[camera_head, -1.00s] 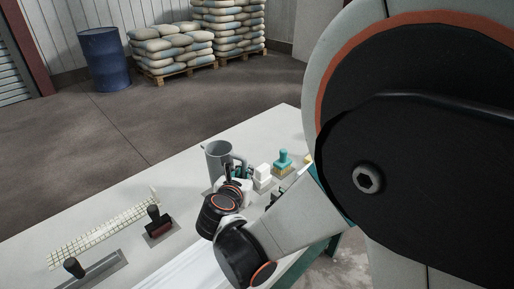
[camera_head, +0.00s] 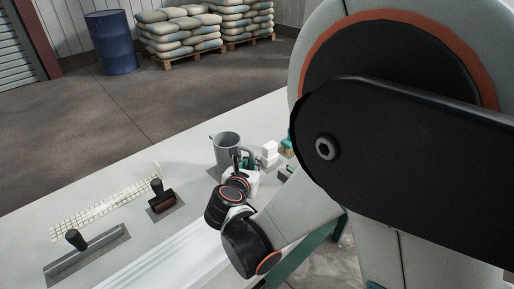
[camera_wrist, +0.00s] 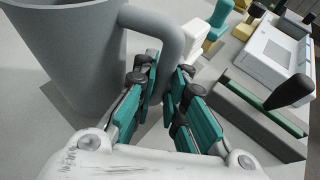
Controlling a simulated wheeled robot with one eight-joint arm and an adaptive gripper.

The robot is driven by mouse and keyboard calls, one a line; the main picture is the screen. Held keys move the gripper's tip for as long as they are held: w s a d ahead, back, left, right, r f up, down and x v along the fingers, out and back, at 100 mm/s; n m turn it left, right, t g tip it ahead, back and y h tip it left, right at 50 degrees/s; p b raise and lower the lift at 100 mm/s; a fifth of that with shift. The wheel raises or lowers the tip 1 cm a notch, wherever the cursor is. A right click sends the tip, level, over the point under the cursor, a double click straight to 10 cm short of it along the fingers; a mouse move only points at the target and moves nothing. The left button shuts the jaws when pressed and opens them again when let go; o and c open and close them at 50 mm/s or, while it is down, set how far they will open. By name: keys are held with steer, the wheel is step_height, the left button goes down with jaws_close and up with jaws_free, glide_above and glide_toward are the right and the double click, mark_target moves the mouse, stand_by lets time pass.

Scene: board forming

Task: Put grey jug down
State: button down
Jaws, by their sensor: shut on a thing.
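The grey jug (camera_head: 222,155) is upright over the pale table, with its open mouth upward. It also fills the upper left of the wrist view (camera_wrist: 75,55), with its handle on the right side. My gripper (camera_head: 238,170) is shut on the jug's handle, and its teal fingers (camera_wrist: 160,82) lie on either side of the handle's lower part. The jug's base is low over the tabletop. I cannot tell whether it touches.
The table (camera_head: 110,180) has bare room left of the jug. White blocks (camera_head: 270,152) stand close right of the jug. A blue barrel (camera_head: 110,45) stands beyond.

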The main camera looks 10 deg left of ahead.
steer(key=c, duration=1.6)
jaws_free()
steer(key=shift+c, duration=0.2)
steer(key=shift+s+r, duration=0.2)
steer(key=shift+s, duration=0.05)
steer(key=p+v, duration=0.4)
steer(key=v, duration=0.7)
steer(key=shift+s, duration=0.2)
